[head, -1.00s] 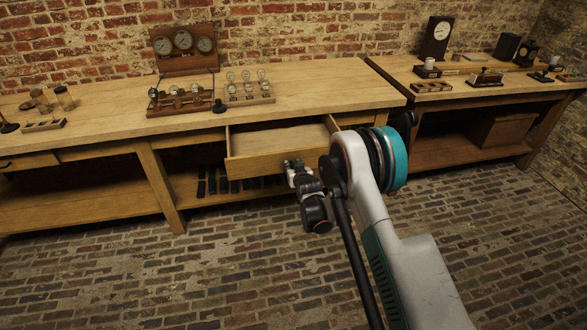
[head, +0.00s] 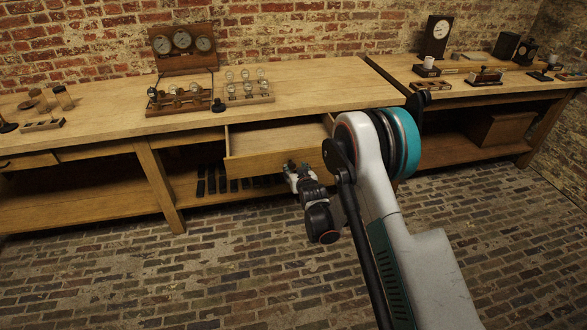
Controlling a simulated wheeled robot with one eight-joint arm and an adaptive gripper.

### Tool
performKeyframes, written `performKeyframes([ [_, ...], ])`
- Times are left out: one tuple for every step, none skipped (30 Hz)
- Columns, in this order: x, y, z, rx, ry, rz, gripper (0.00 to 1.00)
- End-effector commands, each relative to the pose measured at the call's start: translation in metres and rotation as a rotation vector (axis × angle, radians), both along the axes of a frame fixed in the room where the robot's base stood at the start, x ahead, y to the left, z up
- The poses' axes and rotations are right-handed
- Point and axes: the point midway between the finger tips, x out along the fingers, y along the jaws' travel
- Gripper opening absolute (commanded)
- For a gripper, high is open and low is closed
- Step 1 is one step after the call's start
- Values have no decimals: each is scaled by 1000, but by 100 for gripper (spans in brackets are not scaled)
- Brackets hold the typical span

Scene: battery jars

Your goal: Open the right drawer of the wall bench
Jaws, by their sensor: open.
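The wall bench (head: 110,120) is a long wooden bench against the brick wall. Its right drawer (head: 262,167) is pulled out toward me, and its inside shows from above. My gripper (head: 289,166) is small in view, at the front face of that drawer, right of its middle. The jaws are open. Whether they touch the drawer front or its handle I cannot tell; the handle is not clearly visible. My arm hides the right end of the drawer. The left drawer (head: 28,162) sits at the left part of the bench and looks closed.
A second bench (head: 460,100) with instruments stands at the right. Dark upright items sit on the lower shelf under the drawer. The brick floor (head: 110,280) is clear.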

Motion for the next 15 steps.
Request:
performKeyframes([
  [-10,-3,5,0,0,0,47],
  [-16,-4,7,0,0,0,47],
  [-22,-6,10,0,0,0,47],
  [-27,-8,12,0,0,0,47],
  [-31,-9,14,0,0,0,47],
  [-37,-10,16,0,0,0,47],
  [-40,-11,17,0,0,0,47],
  [-43,-12,19,0,0,0,47],
  [-47,-13,20,0,0,0,47],
  [-49,-14,21,0,0,0,47],
  [-51,-14,22,0,0,0,47],
  [-53,-15,23,0,0,0,47],
  [-54,-15,23,0,0,0,47],
  [-54,-15,23,0,0,0,47],
  [-55,-16,24,0,0,0,47],
])
